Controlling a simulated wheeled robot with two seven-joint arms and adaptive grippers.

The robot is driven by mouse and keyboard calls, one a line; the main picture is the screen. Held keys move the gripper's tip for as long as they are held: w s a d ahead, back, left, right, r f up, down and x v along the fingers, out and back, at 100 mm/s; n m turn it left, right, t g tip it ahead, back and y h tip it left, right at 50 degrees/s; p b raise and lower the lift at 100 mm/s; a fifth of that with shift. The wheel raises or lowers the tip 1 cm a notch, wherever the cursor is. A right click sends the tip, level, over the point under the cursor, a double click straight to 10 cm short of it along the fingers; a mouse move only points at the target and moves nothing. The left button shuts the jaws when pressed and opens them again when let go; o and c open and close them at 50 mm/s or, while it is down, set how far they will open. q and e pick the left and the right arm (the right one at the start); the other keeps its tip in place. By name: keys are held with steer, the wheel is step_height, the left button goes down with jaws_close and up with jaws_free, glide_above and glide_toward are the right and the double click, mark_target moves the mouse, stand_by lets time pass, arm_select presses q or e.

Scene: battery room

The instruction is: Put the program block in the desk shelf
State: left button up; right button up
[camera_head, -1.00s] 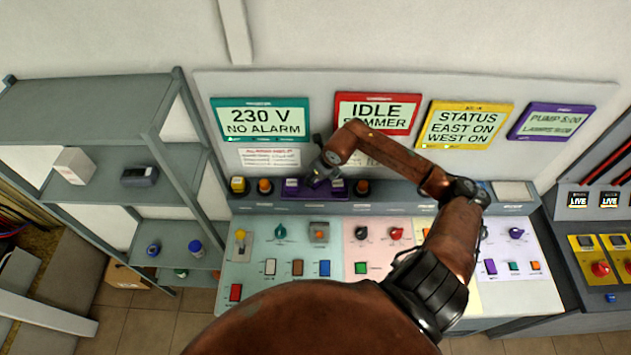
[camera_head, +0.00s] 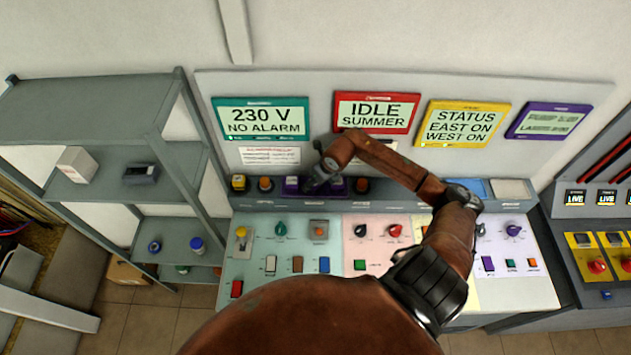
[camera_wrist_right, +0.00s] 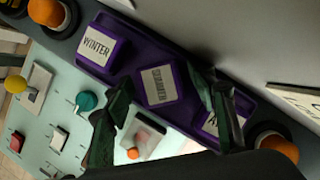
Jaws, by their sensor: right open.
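Three purple blocks with white labels sit in a purple tray (camera_wrist_right: 133,48) on the ledge at the back of the desk. In the right wrist view, one reads WINTER (camera_wrist_right: 98,46), the middle one SUMMER (camera_wrist_right: 158,85), and the third (camera_wrist_right: 212,122) is partly hidden by a finger. My right gripper (camera_wrist_right: 165,108) is open, its fingers on either side of the SUMMER block, holding nothing. In the head view my right gripper (camera_head: 318,180) is over the tray, hiding the middle block. The desk's back ledge (camera_head: 420,203) runs under the display board. My left gripper is not in view.
A grey shelf unit (camera_head: 85,105) stands left of the desk, holding a white box (camera_head: 77,164), a dark device (camera_head: 141,174) and a blue-capped jar (camera_head: 197,246). Orange buttons flank the tray. Knobs and switches cover the desk panel. Four displays hang behind.

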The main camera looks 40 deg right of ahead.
steer(key=shift+r, duration=0.5)
steer(key=b+v, duration=0.2)
steer(key=v, duration=0.9)
steer(key=shift+s+r, duration=0.15)
steer(key=shift+r, duration=0.05)
